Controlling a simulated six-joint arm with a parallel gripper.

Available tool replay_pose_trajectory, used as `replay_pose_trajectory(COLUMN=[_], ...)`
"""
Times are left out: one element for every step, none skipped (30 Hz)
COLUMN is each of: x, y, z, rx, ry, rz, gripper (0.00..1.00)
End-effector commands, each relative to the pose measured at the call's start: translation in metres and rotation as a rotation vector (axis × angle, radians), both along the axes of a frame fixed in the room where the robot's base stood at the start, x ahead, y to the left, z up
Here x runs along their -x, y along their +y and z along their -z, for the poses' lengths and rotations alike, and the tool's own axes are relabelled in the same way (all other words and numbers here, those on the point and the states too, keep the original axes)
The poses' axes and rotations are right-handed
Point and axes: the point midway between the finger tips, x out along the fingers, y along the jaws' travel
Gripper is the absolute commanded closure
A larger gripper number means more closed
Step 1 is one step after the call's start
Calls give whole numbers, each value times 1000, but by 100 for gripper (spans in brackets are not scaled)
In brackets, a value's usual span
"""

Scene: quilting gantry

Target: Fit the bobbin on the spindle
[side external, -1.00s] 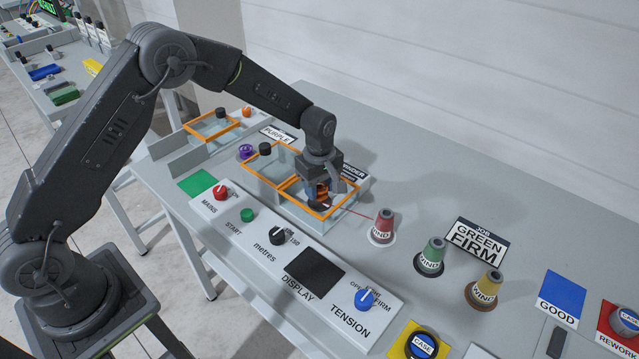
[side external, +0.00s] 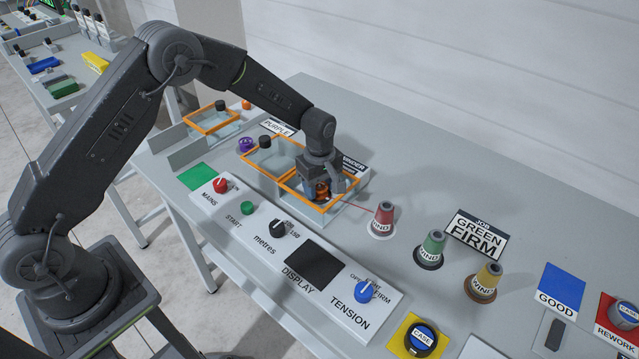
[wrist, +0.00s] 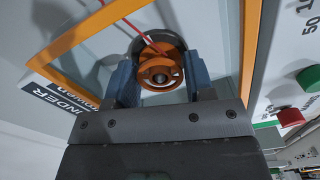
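An orange bobbin (wrist: 161,70) sits between the fingers of my gripper (wrist: 162,78) in the wrist view, with its ring face and dark centre toward the camera. The fingers touch it on both sides and look shut on it. In the side external view my gripper (side external: 323,187) is low inside the right orange-rimmed winder bay (side external: 345,208), and the bobbin shows as a small orange patch (side external: 320,191). A dark round base (wrist: 137,47) shows behind the bobbin. The spindle is mostly hidden, so I cannot tell how far the bobbin sits on it.
A red thread runs from the red cone (side external: 383,218) into the bay. Green (side external: 431,248) and yellow (side external: 486,281) cones stand further right. The control panel (side external: 240,228) lies in front. The bay's rim is close around my gripper.

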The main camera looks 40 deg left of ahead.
Motion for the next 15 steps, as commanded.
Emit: replay_pose_trajectory(x=[0, 0, 0, 0, 0, 0, 0, 0, 0, 0, 0, 0, 0, 0, 0], y=[0, 0, 0, 0, 0, 0, 0, 0, 0, 0, 0, 0, 0, 0, 0], z=[0, 0, 0, 0, 0, 0, 0, 0, 0, 0, 0, 0, 0, -1, -2], rx=[0, 0, 0, 0, 0, 0, 0, 0, 0, 0, 0, 0, 0, 0, 0], ry=[0, -1, 0, 0, 0, 0, 0, 0, 0, 0, 0, 0, 0, 0, -1], rz=[0, 0, 0, 0, 0, 0, 0, 0, 0, 0, 0, 0, 0, 0, 0], gripper=[47, 44, 40, 37, 34, 30, 28, 28, 28, 28, 28, 28, 28, 28, 28])
